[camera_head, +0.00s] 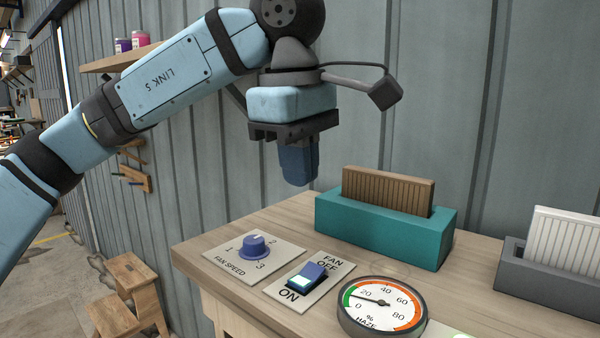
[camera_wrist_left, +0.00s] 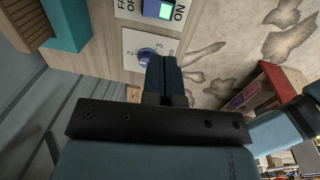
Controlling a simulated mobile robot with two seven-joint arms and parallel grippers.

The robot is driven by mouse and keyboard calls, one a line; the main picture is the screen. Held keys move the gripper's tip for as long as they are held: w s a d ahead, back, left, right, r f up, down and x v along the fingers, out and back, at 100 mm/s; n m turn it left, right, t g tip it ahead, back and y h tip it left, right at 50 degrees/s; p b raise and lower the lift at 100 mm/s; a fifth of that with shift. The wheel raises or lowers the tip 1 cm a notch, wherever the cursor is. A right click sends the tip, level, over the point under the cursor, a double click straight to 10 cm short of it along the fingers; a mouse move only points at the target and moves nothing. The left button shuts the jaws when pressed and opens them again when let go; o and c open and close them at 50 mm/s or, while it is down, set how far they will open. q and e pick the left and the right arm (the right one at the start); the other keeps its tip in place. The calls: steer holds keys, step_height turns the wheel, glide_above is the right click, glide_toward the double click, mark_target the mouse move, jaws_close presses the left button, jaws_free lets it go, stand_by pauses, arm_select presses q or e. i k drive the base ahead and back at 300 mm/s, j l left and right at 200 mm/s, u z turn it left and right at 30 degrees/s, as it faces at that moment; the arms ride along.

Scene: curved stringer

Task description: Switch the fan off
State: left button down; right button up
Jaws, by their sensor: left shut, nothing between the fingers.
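The fan switch (camera_head: 307,277) is a blue rocker on a pale plate labelled FAN, OFF at its far end and ON at its near end. Its ON half is lit pale, and its OFF end looks raised. The switch also shows at the top of the left wrist view (camera_wrist_left: 158,9), with its lit part green. My left gripper (camera_head: 298,182) is shut and empty, pointing down above the bench, behind and higher than the switch. In the left wrist view, its fingers (camera_wrist_left: 166,62) partly cover the fan speed knob (camera_wrist_left: 147,55). My right gripper is not in view.
The blue fan speed knob (camera_head: 256,245) sits left of the switch. A round haze gauge (camera_head: 382,306) stands close on its right. A teal holder (camera_head: 385,231) with a brown filter (camera_head: 388,190) is behind, and a grey holder (camera_head: 545,282) is at right. A wooden stool (camera_head: 128,290) stands left.

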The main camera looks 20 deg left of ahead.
mark_target(311, 272)
steer(key=j+z, duration=0.8)
steer(key=j, duration=0.2)
steer(key=j+z, duration=0.4)
steer(key=k+j, duration=0.05)
steer(key=j, duration=0.05)
